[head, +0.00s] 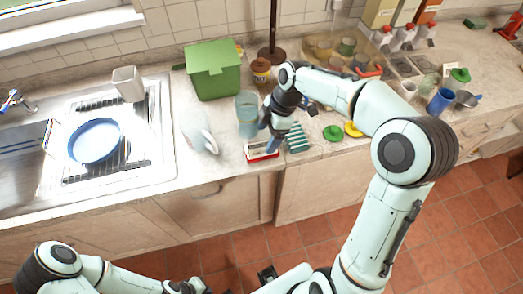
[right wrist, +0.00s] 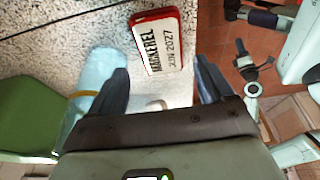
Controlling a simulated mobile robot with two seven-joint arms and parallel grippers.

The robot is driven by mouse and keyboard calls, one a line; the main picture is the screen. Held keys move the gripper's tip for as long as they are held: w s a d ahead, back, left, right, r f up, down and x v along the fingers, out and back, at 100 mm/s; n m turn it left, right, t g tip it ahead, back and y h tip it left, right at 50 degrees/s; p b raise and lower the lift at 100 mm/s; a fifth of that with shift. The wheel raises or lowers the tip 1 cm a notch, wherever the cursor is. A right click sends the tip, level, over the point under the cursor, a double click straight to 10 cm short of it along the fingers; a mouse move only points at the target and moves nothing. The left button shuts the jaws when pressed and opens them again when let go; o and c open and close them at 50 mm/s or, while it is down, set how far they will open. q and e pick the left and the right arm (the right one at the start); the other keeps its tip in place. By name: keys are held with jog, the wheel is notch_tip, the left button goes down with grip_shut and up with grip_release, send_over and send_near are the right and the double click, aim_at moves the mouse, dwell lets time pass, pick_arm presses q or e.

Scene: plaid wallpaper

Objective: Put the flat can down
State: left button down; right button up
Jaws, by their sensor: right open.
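The flat can (head: 262,151) is red-rimmed with a white label and lies on the counter at its front edge. In the right wrist view the can (right wrist: 158,42) reads "MACKEREL JUN 2027" and lies flat beyond my fingertips. My right gripper (right wrist: 162,82) is open, with nothing between its fingers. In the head view the right gripper (head: 272,142) is just above and beside the can, partly hidden by its own wrist. My left arm (head: 85,270) shows at the bottom left; its gripper's jaws cannot be made out.
A light blue glass (head: 247,112) stands close to my right gripper; a green box (head: 213,68) is behind it. A striped cloth (head: 296,138), a green lid (head: 333,133) and a yellow lid (head: 353,129) lie to the right. The sink (head: 150,165) is left, holding a blue-rimmed pan (head: 95,141).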

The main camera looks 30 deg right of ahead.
aim_at(262, 148)
jog(key=x, duration=0.5)
jog(key=shift+f, duration=0.35)
